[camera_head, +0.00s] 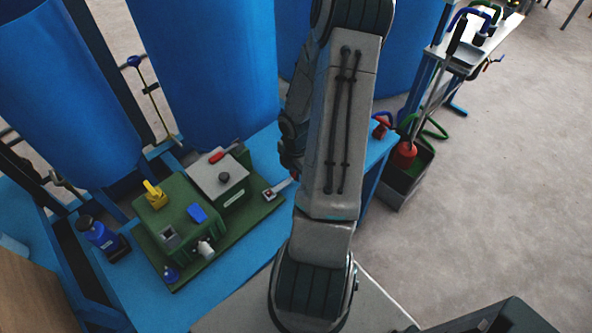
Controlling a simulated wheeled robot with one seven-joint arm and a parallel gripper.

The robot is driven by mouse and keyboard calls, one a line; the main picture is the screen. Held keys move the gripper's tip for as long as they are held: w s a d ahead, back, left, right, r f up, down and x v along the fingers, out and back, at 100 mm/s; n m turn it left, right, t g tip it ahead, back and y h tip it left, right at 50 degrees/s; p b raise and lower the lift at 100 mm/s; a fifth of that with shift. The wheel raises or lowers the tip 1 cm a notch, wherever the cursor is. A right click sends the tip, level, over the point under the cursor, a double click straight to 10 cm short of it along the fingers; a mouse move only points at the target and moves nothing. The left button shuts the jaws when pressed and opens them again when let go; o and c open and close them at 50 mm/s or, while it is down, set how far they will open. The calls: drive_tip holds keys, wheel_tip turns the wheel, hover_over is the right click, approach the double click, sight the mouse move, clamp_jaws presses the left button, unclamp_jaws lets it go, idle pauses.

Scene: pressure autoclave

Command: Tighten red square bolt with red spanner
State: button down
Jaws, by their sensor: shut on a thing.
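My arm runs up the middle of the picture and its end is out of sight, so my gripper and whatever it holds are not visible. A small pale metal piece with a red mark (269,194) shows at the right edge of the green machine base, just left of my arm. I cannot tell whether it is the red square bolt. No spanner can be made out with certainty.
A green machine (183,222) with a white-topped box (219,177) and red handle (217,156) stands on the blue bench (225,278). Large blue cylinders (213,70) rise behind. A dark bin (402,188) holding tools stands right; the floor (500,180) beyond is open.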

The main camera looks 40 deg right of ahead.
drive_tip(key=shift+f, duration=0.25)
drive_tip(key=c, duration=1.2)
unclamp_jaws()
drive_tip(key=shift+o, duration=0.2)
wheel_tip(320, 180, up, 14)
drive_tip(key=p, duration=0.3)
drive_tip(key=shift+f, duration=0.15)
